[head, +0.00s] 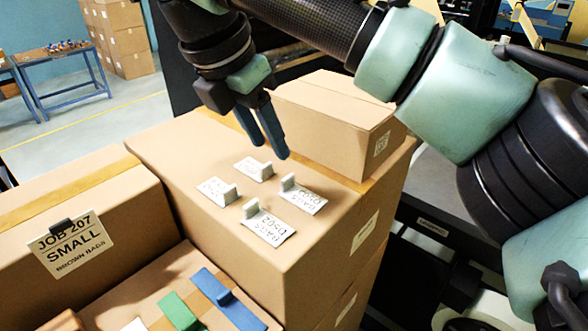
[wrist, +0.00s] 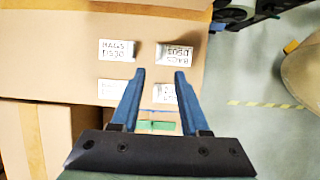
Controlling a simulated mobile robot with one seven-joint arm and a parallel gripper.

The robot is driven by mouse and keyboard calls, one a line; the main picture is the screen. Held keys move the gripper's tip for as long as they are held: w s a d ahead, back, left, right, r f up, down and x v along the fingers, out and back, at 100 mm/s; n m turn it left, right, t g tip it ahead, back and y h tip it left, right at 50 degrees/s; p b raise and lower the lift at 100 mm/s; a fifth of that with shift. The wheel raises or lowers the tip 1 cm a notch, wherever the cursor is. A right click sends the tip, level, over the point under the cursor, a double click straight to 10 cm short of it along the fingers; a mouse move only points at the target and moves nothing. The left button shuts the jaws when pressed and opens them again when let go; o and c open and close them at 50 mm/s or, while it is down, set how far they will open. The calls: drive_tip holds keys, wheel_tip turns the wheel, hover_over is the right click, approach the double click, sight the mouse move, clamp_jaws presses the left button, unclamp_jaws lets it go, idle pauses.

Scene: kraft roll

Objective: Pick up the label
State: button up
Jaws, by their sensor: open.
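Several white labels with dark print and a raised grey tab lie flat on top of a cardboard box (head: 165,150). In the head view they are a left label (head: 213,192), a back label (head: 250,168), a right label (head: 306,201) and a front label (head: 272,228). The print is hard to read, and I cannot tell which one the task means. My gripper (head: 270,150) is open and empty above the back of the group, fingers pointing down. In the wrist view the blue fingers (wrist: 160,73) are apart; they partly cover the two nearer labels (wrist: 110,88).
A smaller closed carton (head: 325,115) stands right behind the labels. A box at left carries a "JOB 207 SMALL" sign (head: 70,245). Green (head: 180,312) and blue (head: 226,298) tabbed pieces lie on a lower box in front. Open floor lies beyond the box in the wrist view.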

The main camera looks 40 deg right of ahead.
sight(291, 186)
drive_tip(key=p+x, duration=0.3)
drive_tip(key=x, duration=0.6)
drive_tip(key=shift+w+d+f, duration=0.1)
drive_tip(key=shift+d+f, duration=0.15)
drive_tip(key=shift+f, duration=0.05)
clamp_jaws()
